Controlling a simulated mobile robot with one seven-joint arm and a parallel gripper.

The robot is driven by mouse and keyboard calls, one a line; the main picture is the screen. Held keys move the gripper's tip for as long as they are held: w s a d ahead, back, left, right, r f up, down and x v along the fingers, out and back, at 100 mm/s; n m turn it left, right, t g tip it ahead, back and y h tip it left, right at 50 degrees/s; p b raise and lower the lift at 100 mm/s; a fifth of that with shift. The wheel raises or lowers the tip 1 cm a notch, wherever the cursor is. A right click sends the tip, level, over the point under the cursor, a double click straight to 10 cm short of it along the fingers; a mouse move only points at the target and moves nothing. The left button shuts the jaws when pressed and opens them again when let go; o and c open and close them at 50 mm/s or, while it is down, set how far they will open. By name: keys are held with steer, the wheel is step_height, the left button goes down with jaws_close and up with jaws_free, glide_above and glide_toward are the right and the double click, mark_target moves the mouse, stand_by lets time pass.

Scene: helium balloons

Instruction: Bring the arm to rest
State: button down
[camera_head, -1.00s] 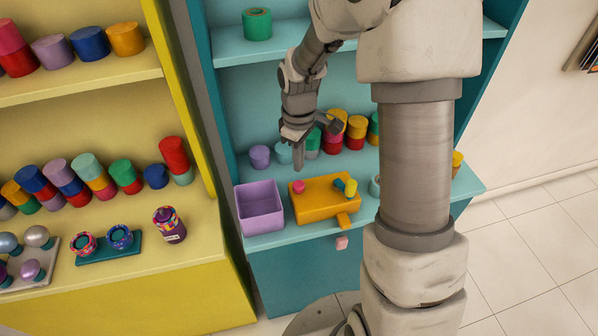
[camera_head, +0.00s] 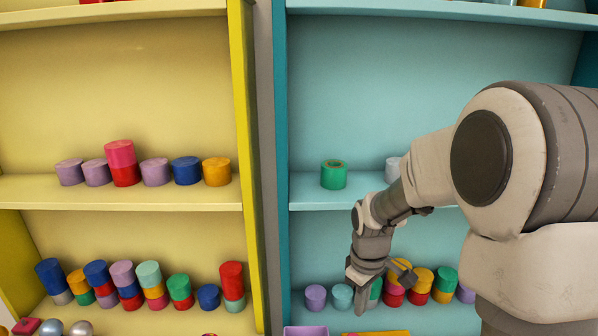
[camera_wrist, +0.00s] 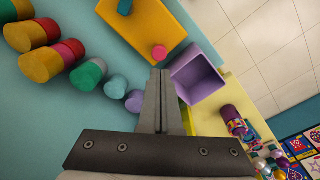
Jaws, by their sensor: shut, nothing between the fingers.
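My gripper (camera_head: 360,305) hangs downward from my bent arm in front of the lower teal shelf, on the right of the head view. In the wrist view my gripper (camera_wrist: 158,75) has its two fingers together with nothing between them. The fingertips appear beside a purple bin (camera_wrist: 183,83) and close to a pink piece (camera_wrist: 159,52) on an orange board (camera_wrist: 143,30). I cannot tell the height of the fingers above these.
A green roll (camera_head: 333,174) sits one shelf higher. The yellow unit (camera_head: 120,193) with more cylinders stands left. Pale floor tiles (camera_wrist: 270,50) show in the wrist view.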

steer(key=s+r+m+t, duration=0.5)
steer(key=s+r+m, duration=0.3)
steer(key=s+r, duration=0.9)
steer(key=shift+s, duration=1.1)
steer(key=shift+a, duration=0.1)
